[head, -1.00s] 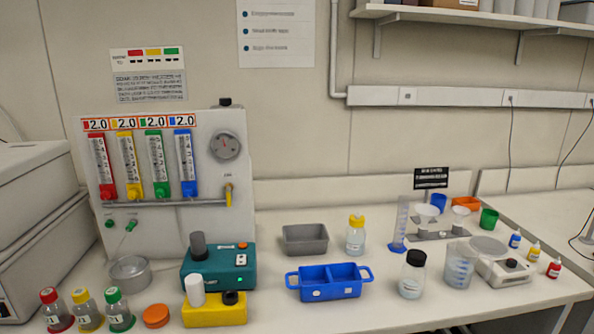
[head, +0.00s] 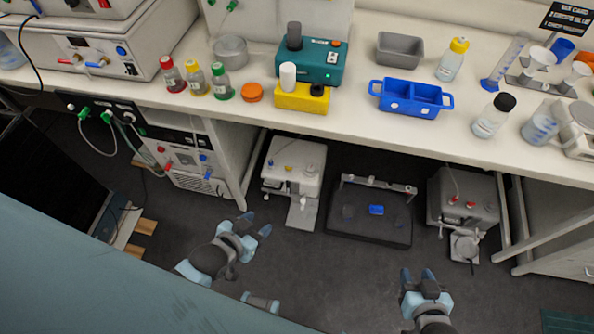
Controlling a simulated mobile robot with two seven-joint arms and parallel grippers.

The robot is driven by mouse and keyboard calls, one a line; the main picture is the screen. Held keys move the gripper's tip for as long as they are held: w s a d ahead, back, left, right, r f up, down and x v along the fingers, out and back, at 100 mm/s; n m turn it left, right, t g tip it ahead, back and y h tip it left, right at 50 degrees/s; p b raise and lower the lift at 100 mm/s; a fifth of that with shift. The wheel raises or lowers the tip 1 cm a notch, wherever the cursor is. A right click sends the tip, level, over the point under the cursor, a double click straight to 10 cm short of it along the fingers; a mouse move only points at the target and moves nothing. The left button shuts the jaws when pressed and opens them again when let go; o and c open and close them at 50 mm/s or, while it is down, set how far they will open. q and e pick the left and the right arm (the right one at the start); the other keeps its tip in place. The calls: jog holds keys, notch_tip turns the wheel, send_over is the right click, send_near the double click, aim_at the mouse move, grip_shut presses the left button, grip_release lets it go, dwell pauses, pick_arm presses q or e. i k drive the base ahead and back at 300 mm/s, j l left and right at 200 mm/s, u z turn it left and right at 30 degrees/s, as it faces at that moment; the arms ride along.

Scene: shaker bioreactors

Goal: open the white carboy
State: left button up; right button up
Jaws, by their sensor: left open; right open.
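A white boxy container (head: 297,160), which looks like the white carboy, stands on the floor under the bench, left of centre. Small yellow and blue fittings show on its top, and a pale plate sticks out at its front. I cannot tell which fitting is its cap or whether it is open. My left gripper (head: 255,225) is open and empty, in front of it and a little to its left, apart from it. My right gripper (head: 418,276) is open and empty over the floor, well to the right of it.
A black tray (head: 350,225) with a blue item lies right of the white container. A grey container (head: 465,185) with red fittings stands further right. The bench (head: 350,130) overhangs them. A cabinet (head: 195,160) with hoses stands at left. Dark floor (head: 330,270) in front is clear.

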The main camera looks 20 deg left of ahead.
aim_at(297, 184)
jog(key=j+u, duration=0.1)
jog(key=u, duration=0.35)
jog(key=i+u, duration=0.15)
jog(key=u, duration=0.35)
jog(key=i+u, duration=0.1)
jog(key=u, duration=0.35)
jog(key=i+u, duration=0.1)
jog(key=u, duration=0.35)
